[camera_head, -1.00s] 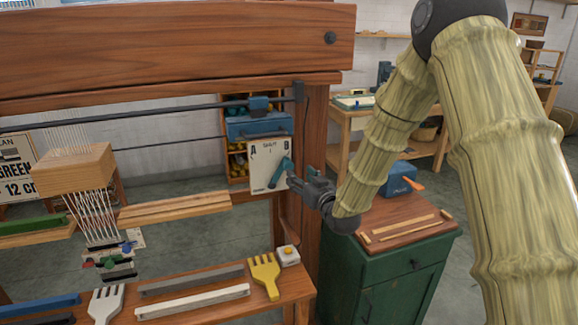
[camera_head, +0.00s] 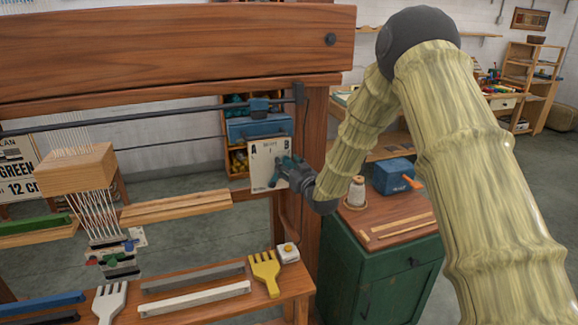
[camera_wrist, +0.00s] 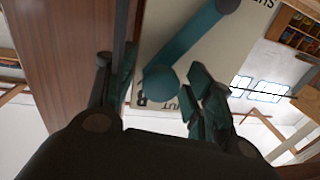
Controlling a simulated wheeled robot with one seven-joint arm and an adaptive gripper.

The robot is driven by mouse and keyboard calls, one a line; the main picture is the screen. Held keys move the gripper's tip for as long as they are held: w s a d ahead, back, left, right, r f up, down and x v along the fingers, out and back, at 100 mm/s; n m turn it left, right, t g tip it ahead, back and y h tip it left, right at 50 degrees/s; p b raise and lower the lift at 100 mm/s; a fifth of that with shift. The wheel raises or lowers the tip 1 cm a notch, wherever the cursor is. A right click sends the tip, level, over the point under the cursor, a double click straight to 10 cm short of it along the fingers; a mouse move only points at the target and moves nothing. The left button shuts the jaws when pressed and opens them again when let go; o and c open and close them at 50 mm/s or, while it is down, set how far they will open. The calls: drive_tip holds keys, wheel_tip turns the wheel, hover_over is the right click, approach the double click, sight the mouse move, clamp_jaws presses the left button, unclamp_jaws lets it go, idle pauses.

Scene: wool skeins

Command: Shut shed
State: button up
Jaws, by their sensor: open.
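A pale panel (camera_head: 258,157) marked A, B and SHUT hangs at the loom's right post. A teal lever (camera_head: 273,181) on it is partly covered by my gripper (camera_head: 284,170) in the head view. In the wrist view the lever (camera_wrist: 195,45) runs across the panel (camera_wrist: 175,22), and its rounded end lies between my fingers. My gripper (camera_wrist: 165,92) is open, one finger on each side of this end; contact is unclear. White warp threads (camera_head: 85,213) hang below a wooden block (camera_head: 75,169) at the left.
The loom's thick beam (camera_head: 170,50) and right post (camera_head: 312,135) stand close to my gripper. A green cabinet (camera_head: 380,275) at the right holds a spool (camera_head: 356,190) and a blue box (camera_head: 392,176). A yellow comb (camera_head: 265,272) lies on the front shelf.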

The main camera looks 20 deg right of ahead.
clamp_jaws()
drive_tip(key=shift+a+r+n+b, duration=0.35)
drive_tip(key=shift+a+n+b, duration=0.5)
drive_tip(key=shift+n, duration=0.25)
drive_tip(key=shift+a+r+n+g+b, duration=0.2)
drive_tip(key=shift+a+n+b, duration=0.35)
drive_tip(key=shift+a+n, duration=0.3)
drive_tip(key=shift+a+r+n+g+b, duration=0.15)
drive_tip(key=shift+a+n+b, duration=0.4)
drive_tip(key=shift+a+n, duration=0.3)
unclamp_jaws()
drive_tip(key=shift+s, duration=0.1)
